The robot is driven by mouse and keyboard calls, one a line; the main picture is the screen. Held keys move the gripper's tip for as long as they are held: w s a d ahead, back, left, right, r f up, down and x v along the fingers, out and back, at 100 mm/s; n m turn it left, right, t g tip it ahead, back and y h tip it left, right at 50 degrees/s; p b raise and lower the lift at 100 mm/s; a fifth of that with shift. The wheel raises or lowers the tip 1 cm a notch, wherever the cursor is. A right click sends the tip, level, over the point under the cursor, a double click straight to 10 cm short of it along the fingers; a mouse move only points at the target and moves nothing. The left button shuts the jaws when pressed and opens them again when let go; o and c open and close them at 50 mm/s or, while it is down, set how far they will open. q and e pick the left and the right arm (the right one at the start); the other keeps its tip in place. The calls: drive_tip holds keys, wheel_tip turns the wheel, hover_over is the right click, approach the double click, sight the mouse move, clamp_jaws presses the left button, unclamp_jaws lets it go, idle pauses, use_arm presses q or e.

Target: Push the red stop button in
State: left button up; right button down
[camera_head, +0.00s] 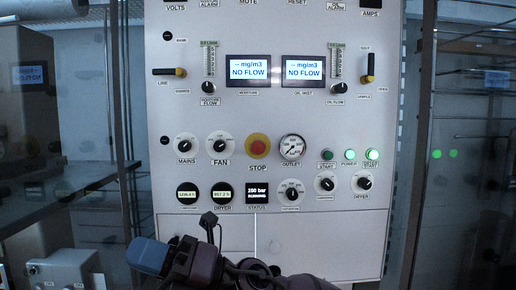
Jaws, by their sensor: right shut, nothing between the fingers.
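The red stop button (257,146) is a round red cap on a yellow ring, in the middle of the pale panel above the label STOP. Nothing covers it. My right gripper (146,256) shows at the bottom, low and left of the button, with a blue end turned to the left. It is shut and empty, and well apart from the button in the picture. My left gripper is not in view.
The MAINS knob (184,145) and FAN knob (220,145) sit left of the button, and the OUTLET gauge (291,148) right of it. A grey box (64,272) stands at lower left.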

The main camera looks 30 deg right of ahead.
drive_tip(key=w+d+r+n+g+h, duration=0.1)
drive_tip(key=w+d+r+n+h, duration=0.15)
drive_tip(key=d+n+h, duration=0.5)
drive_tip(key=w+d+r+n+g+h, duration=0.2)
drive_tip(key=w+n+h, duration=0.25)
drive_tip(key=h, duration=0.55)
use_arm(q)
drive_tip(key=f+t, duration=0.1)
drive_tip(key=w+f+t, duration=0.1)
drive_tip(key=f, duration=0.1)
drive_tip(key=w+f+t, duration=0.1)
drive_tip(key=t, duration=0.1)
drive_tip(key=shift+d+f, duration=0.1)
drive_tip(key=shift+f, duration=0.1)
use_arm(e)
drive_tip(key=s+d+r+m+t+h, duration=0.2)
drive_tip(key=d+r+m+h, duration=0.1)
drive_tip(key=d+r+h, duration=0.6)
drive_tip(key=d+r, duration=0.4)
drive_tip(key=shift+d+r+m+t, duration=0.3)
drive_tip(key=shift+d+r, duration=0.05)
drive_tip(key=shift+w+f, duration=0.1)
